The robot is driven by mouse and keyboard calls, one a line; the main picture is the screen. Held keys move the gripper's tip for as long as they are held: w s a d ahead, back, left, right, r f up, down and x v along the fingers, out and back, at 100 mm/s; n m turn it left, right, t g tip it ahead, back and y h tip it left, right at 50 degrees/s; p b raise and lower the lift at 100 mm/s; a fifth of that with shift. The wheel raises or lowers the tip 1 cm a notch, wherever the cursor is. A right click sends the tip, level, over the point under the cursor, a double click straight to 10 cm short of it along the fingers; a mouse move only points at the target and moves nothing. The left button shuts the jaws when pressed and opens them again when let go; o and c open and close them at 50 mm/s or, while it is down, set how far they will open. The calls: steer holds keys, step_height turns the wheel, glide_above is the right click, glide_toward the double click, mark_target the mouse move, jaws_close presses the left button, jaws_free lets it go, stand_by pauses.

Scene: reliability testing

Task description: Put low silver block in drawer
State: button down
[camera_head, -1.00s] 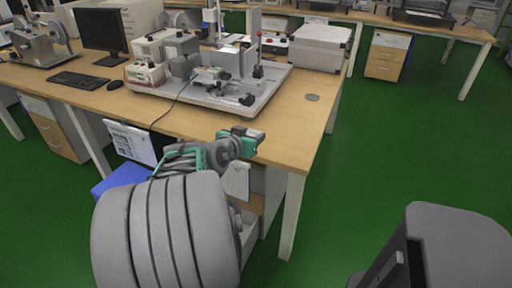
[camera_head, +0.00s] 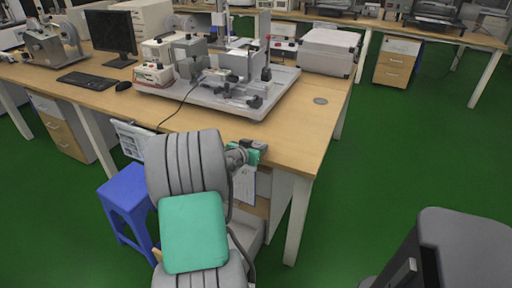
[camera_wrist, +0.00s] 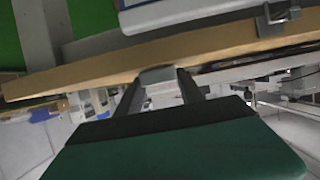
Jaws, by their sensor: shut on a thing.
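The low silver block (camera_wrist: 157,75) shows in the wrist view between the tips of my two dark fingers. My gripper (camera_wrist: 158,82) is shut on it. In the head view my gripper (camera_head: 262,146) is at the near edge of the wooden desk (camera_head: 290,135), close to its front right corner. The block cannot be made out in the head view. Below the desk edge is a pale cabinet with a wood-coloured drawer front (camera_head: 262,207). My arm partly covers it, and I cannot tell how far any drawer is open.
Test equipment on a grey base plate (camera_head: 285,78) fills the desk's middle. A blue stool (camera_head: 128,190) stands left of my arm. A dark grey object (camera_head: 465,245) is at lower right. Green floor is clear to the right.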

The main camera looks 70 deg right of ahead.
steer(key=shift+f, duration=0.25)
steer(key=c, duration=0.7)
jaws_free()
steer(key=shift+r, duration=0.1)
